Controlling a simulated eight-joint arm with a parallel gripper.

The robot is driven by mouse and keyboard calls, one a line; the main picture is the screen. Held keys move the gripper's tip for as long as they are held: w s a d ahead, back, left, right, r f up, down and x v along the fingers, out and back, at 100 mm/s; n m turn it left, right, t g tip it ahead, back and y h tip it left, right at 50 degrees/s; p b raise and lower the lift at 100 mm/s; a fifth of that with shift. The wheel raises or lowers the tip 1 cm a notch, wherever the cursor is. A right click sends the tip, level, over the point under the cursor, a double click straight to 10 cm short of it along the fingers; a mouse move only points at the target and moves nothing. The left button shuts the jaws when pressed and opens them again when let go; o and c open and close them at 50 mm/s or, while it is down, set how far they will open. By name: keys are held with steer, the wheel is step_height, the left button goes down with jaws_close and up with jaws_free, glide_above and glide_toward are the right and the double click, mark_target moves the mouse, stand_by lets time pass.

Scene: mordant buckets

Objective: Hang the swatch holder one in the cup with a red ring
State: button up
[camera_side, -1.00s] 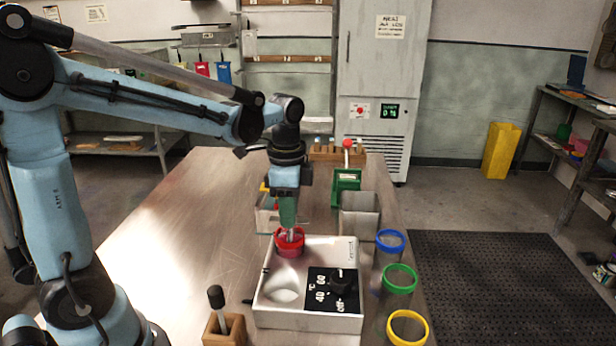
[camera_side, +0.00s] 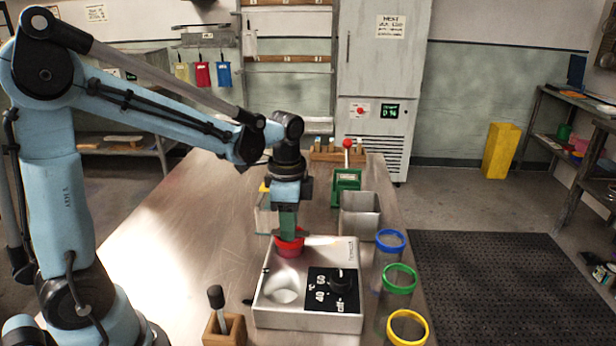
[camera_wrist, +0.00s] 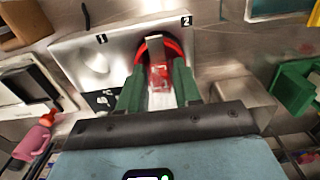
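The cup with the red ring (camera_side: 288,249) stands upright in the rear well of a pale metal heater block (camera_side: 258,313). The red ring (camera_wrist: 176,48) also shows in the wrist view, at the block's well marked 2. My gripper (camera_side: 290,233) is directly over this cup, low at its rim. In the wrist view its green fingers (camera_wrist: 160,72) stand apart, with gaps beside the holder between them. The swatch holder (camera_wrist: 155,43) shows a greyish bar across the cup mouth and a pale part below. Its lower part is hidden, and contact with the rim is unclear.
Cups with blue (camera_side: 390,240), green (camera_side: 400,278) and yellow (camera_side: 408,328) rings stand right of the block. A square metal container (camera_side: 360,216) and a green device with a red knob (camera_side: 346,184) are behind. A wooden stand (camera_side: 225,330) is front left. The left table is clear.

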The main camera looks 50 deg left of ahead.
steer(key=o, duration=0.4)
steer(key=shift+c, duration=0.2)
step_height(320, 180, up, 12)
stand_by(0.5)
stand_by(0.4)
steer(key=s+d+f+n+t, duration=0.3)
steer(key=s+f+n+t, duration=0.3)
steer(key=n, duration=0.3)
steer(key=shift+s+d+f+t, duration=0.3)
steer(key=shift+f+t, duration=0.2)
steer(key=shift+f, duration=0.1)
